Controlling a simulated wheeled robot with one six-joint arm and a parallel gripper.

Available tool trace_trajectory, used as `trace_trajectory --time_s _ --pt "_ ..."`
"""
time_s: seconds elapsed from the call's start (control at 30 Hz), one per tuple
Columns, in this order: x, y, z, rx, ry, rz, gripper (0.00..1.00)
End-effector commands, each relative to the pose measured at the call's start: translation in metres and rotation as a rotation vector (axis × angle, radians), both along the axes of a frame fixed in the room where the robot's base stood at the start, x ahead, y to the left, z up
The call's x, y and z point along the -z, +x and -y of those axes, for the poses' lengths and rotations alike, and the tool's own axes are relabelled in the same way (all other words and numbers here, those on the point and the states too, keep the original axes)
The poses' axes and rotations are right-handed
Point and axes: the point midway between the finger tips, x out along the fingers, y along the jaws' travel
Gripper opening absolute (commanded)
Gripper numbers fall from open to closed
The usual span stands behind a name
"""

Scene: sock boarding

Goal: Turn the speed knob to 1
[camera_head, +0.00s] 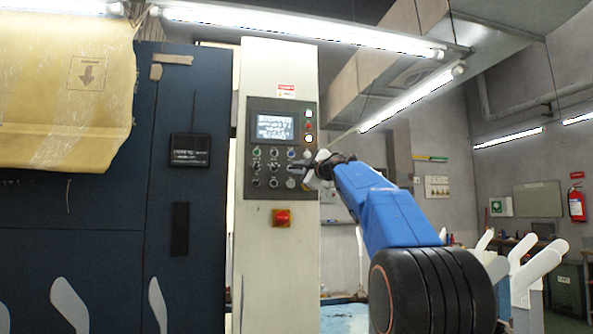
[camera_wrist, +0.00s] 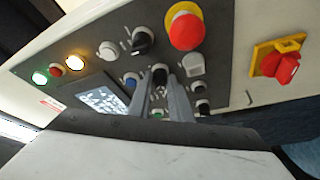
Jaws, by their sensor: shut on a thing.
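The grey control panel (camera_head: 281,110) with a small lit screen (camera_head: 271,127) and rows of knobs is on the pale column in the head view. My gripper (camera_head: 302,171) is at the panel's lower right edge and covers the controls there. In the wrist view, the two grey fingers of my gripper (camera_wrist: 160,85) reach up to a black knob (camera_wrist: 159,71) and are shut on it at their tips. The knob's label and pointer are too small to read, so I cannot tell its setting.
Beside the fingers in the wrist view are a red mushroom button (camera_wrist: 187,31), another black knob (camera_wrist: 143,40) and a pale grey knob (camera_wrist: 194,64). A red and yellow switch (camera_wrist: 279,66) is off to the right. White sock forms (camera_head: 536,266) stand at the right.

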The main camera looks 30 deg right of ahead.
Motion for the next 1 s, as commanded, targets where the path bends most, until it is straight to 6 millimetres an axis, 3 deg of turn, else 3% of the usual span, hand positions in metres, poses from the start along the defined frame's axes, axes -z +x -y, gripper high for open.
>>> trace_trajectory --time_s 0.23,0.27,0.33,0.73,1.0 --pt "0.001 0.0 -0.001 -0.002 0.0 -0.001 0.0" --pt "0.001 0.0 -0.001 -0.002 0.0 -0.001 0.21" --pt "0.0 0.0 -0.001 -0.002 0.001 -0.001 0.37" --pt "0.0 -0.005 0.0 0.0 0.001 0.0 0.37" --pt "0.006 -0.041 0.004 0.002 0.0 0.0 0.37"
